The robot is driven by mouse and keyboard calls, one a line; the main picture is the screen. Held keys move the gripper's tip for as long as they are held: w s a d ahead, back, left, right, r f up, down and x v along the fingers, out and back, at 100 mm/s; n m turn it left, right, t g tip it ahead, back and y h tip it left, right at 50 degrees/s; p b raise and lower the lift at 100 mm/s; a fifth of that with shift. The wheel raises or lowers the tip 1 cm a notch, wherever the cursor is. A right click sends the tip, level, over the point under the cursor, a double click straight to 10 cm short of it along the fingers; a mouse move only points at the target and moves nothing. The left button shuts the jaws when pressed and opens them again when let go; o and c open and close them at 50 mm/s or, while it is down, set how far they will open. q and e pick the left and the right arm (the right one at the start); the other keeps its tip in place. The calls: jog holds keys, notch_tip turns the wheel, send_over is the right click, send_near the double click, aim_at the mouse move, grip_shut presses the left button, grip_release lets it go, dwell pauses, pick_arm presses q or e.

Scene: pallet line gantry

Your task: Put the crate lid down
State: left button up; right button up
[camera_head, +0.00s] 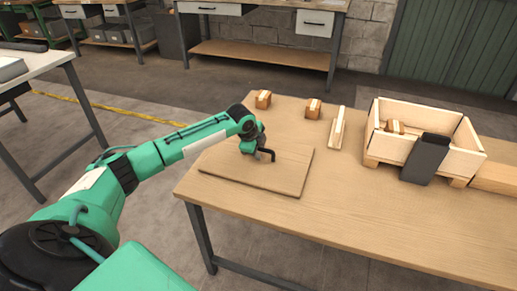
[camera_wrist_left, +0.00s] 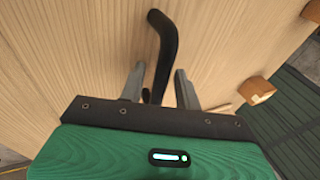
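The crate lid (camera_head: 285,170) is a flat wooden board with a black handle (camera_head: 268,153). It appears to lie flat on the table near its left end. My left gripper (camera_head: 256,150) is over the lid at the handle. In the left wrist view the two grey fingers (camera_wrist_left: 160,86) stand apart, with the black handle (camera_wrist_left: 163,40) between them and a clear gap on the right finger's side. The open crate (camera_head: 410,150) of pale wood stands at the right of the table, with a small brown box (camera_head: 394,127) inside. My right gripper is not in view.
A dark panel (camera_head: 426,158) leans at the crate's front. The table's front middle is clear.

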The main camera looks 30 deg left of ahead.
pick_arm(q)
jog(key=shift+r, duration=0.1)
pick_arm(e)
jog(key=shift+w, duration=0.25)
